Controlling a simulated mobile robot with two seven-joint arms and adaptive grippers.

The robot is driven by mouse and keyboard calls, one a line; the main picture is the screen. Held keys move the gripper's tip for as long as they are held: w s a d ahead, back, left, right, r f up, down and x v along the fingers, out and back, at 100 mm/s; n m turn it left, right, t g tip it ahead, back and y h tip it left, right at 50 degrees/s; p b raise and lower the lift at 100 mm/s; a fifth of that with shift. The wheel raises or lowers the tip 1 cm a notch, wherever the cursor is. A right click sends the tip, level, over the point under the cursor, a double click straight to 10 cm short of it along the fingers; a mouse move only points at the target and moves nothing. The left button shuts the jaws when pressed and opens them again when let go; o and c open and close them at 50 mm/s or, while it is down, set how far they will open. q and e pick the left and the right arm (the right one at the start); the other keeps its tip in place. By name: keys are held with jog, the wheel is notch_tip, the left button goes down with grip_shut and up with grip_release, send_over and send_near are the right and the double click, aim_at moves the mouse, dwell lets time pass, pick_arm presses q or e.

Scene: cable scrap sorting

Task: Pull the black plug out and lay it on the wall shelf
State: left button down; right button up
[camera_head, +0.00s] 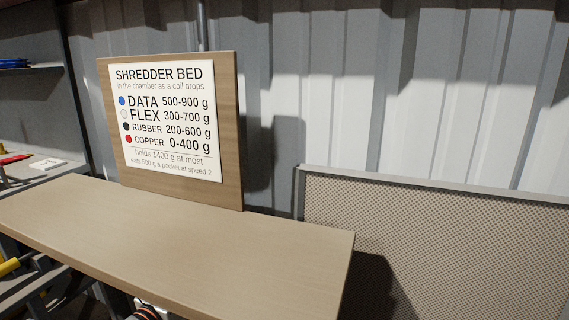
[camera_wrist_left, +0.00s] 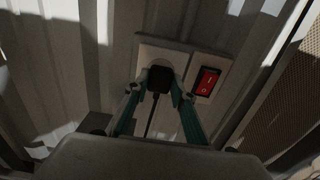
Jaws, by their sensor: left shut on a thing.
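The black plug (camera_wrist_left: 160,79) shows in the left wrist view, at the white wall socket (camera_wrist_left: 150,52). Its dark cable (camera_wrist_left: 150,120) hangs down from it. My left gripper (camera_wrist_left: 158,90) is shut on the plug, with a finger on each side of it. The plug still sits against the socket plate; how deep it is seated I cannot tell. My right gripper is in neither view. A wooden board top (camera_head: 180,235) shows in the head view; whether it is the wall shelf I cannot tell.
A red rocker switch (camera_wrist_left: 207,81) on a white plate is just right of the socket. A sign board (camera_head: 165,120) stands at the back of the wooden top, which is otherwise bare. A mesh panel (camera_head: 440,245) stands at the right.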

pick_arm(q)
jog(key=shift+p+v, duration=0.45)
jog(key=shift+v, duration=1.85)
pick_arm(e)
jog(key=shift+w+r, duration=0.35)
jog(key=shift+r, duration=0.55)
pick_arm(q)
jog(key=shift+r, duration=0.1)
